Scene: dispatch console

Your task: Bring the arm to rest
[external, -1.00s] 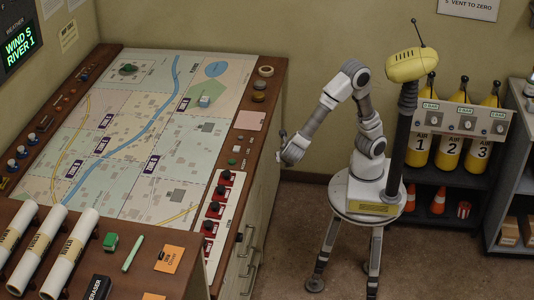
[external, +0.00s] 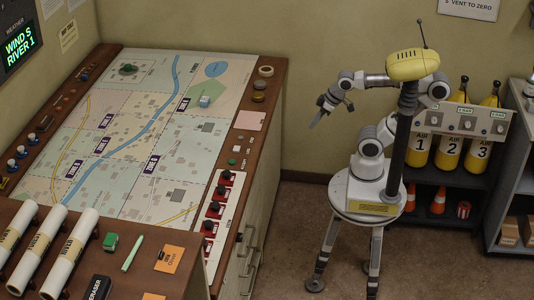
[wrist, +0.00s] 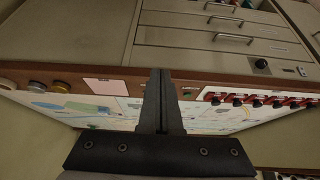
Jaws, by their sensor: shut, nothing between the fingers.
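My gripper (external: 318,121) is shut and empty. In the external view it hangs in the air to the right of the map console, between the console and my column, pointing down and to the left. In the wrist view my gripper (wrist: 163,128) shows its two dark fingers pressed together, with the console's edge and drawers beyond them. My arm is bent, its forearm raised and reaching left from the column. Nothing is in contact with the fingers.
The map console (external: 262,95) stands at left, with red switches (external: 217,202) along its right side and paper rolls (external: 42,247) at the front. Yellow air bottles (external: 448,155) stand on a shelf at right. The floor between console and my base is free.

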